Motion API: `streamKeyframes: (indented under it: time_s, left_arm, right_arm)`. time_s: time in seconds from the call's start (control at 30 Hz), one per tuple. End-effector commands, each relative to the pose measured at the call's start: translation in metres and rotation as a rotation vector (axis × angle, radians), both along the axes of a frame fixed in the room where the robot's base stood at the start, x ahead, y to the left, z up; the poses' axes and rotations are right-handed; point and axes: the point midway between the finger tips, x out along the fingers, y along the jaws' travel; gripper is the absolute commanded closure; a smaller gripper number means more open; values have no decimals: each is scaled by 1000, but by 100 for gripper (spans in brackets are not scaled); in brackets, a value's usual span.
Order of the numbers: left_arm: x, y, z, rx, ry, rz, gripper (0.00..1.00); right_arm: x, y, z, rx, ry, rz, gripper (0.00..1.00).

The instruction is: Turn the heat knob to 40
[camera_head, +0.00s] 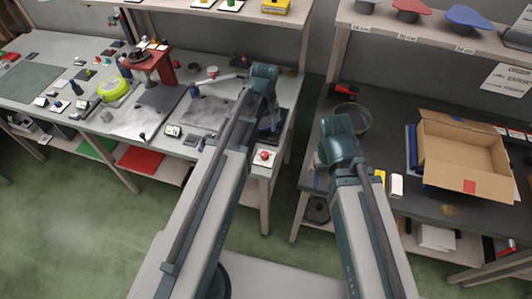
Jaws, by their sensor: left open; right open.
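I cannot make out a heat knob or its scale for certain in the head view. A dark square-edged unit (284,122) sits at the right end of the left bench, partly hidden behind my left arm. My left gripper (270,131) hangs over this unit, open; whether it touches anything is unclear. My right gripper (317,171) is open at the left front edge of the right bench, partly hidden by its own wrist.
A red button (264,155) on a white box is at the left bench's front corner. A red press (163,68) and a yellow-green round thing (113,89) stand further left. An open cardboard box (462,183) is on the right bench (395,113). A gap separates the benches.

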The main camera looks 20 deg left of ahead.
Motion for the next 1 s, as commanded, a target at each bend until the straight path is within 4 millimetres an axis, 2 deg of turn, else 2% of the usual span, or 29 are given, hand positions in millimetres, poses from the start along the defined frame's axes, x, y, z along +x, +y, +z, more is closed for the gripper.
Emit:
streamKeyframes:
  time_s: [1.0]
  left_arm:
    - [0, 0, -129, 0, 0, -2, 31]
  right_arm:
    - [0, 0, -129, 0, 0, -1, 32]
